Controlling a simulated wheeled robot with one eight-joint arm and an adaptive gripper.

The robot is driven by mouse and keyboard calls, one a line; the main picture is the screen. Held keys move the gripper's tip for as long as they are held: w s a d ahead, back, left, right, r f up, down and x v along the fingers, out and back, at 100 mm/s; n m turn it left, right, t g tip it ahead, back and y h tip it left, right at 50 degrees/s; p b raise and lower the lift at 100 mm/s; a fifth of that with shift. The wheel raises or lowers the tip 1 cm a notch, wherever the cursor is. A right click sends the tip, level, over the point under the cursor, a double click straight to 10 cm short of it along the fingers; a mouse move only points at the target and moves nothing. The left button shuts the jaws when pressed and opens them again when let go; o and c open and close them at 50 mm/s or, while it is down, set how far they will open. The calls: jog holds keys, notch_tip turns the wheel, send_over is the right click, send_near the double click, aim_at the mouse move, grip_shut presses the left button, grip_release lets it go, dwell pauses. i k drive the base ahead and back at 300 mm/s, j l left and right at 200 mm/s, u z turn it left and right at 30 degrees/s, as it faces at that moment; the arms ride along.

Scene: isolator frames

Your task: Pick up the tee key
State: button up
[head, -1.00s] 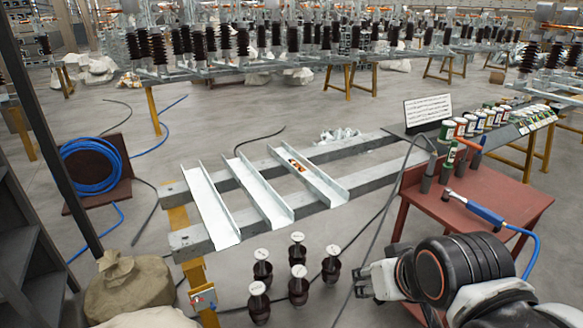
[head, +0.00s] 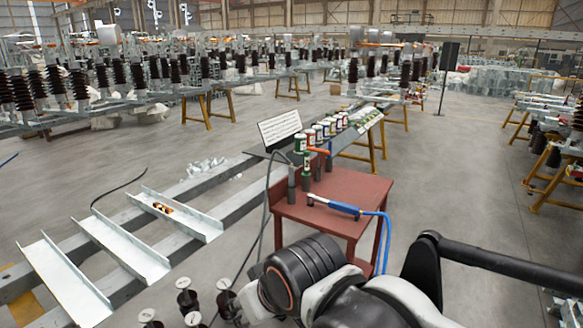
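The red side table (head: 345,190) stands in the middle of the head view. Several upright dark holders with tools stand along its left side. One tool there has an orange crosswise handle (head: 318,151) and may be the tee key; it is too small to be sure. A blue-handled tool (head: 336,206) with a blue hose lies on the table top. My gripper (head: 252,302) is low in the view, in front of and below the table, apart from these tools. My black and white arm links hide most of it, so its fingers are unclear.
A sign board (head: 280,130) stands behind the holders, with a row of cans (head: 325,128) beyond. Steel channels (head: 125,248) lie on beams at left. Dark insulators (head: 188,297) stand near my gripper. Open floor (head: 460,200) lies right of the table.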

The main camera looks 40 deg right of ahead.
aim_at(313, 149)
jog(key=i+l, duration=0.2)
jog(key=l, duration=0.4)
jog(key=i+l+u, duration=0.1)
jog(key=l, duration=0.55)
jog(key=i+l, duration=0.2)
jog(key=l, duration=0.4)
jog(key=i+l, duration=0.2)
jog(key=l, duration=0.45)
jog(key=i+l+u, duration=0.1)
jog(key=l, duration=0.55)
jog(key=i+l, duration=0.15)
jog(key=l, duration=0.5)
jog(key=i+l+u, duration=0.1)
jog(key=l, duration=0.55)
jog(key=i+l, duration=0.2)
jog(key=l, duration=0.45)
